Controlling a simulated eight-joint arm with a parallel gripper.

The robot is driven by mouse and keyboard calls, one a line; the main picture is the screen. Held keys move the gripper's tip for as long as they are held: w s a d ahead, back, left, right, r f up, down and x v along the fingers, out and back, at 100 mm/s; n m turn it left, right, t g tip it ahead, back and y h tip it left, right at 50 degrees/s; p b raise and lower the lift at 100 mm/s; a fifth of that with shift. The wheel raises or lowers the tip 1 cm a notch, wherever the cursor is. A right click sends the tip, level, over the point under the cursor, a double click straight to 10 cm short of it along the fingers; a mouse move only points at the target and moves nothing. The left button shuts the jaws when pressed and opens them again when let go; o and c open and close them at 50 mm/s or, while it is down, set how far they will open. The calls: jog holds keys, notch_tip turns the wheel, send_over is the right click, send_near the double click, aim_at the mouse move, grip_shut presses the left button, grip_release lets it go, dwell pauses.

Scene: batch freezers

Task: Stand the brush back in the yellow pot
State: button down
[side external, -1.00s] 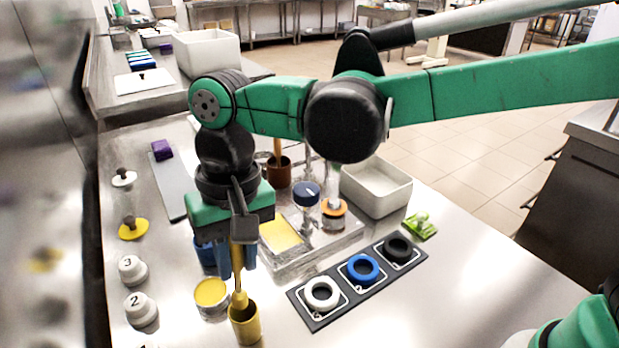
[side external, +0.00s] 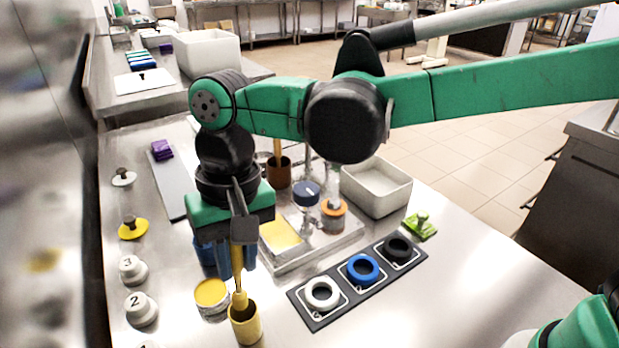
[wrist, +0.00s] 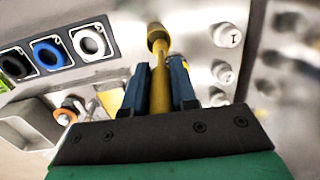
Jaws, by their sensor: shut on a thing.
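The brush (side external: 238,275) is yellow, with a long handle and a wider collar near its lower end. My gripper (side external: 237,262) points down and is shut on the handle, holding the brush nearly upright. The yellow pot (side external: 246,327) stands below it near the front edge of the view. The brush's lower end is at the pot's mouth and overlaps its rim; I cannot tell how deep it sits. In the wrist view the brush handle (wrist: 160,88) runs between my fingers (wrist: 160,80), its far end toward the top.
A tin with yellow contents (side external: 211,296) stands close left of the pot. A black holder with white, blue and black rings (side external: 362,270) lies right. Numbered white knobs (side external: 139,308) are left. A brown pot (side external: 278,172) and white tub (side external: 377,190) are behind.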

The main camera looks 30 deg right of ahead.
aim_at(244, 291)
jog(key=shift+f, duration=0.1)
jog(key=shift+f, duration=2.75)
jog(key=shift+c, duration=0.7)
grip_release()
jog(key=shift+r, duration=3.45)
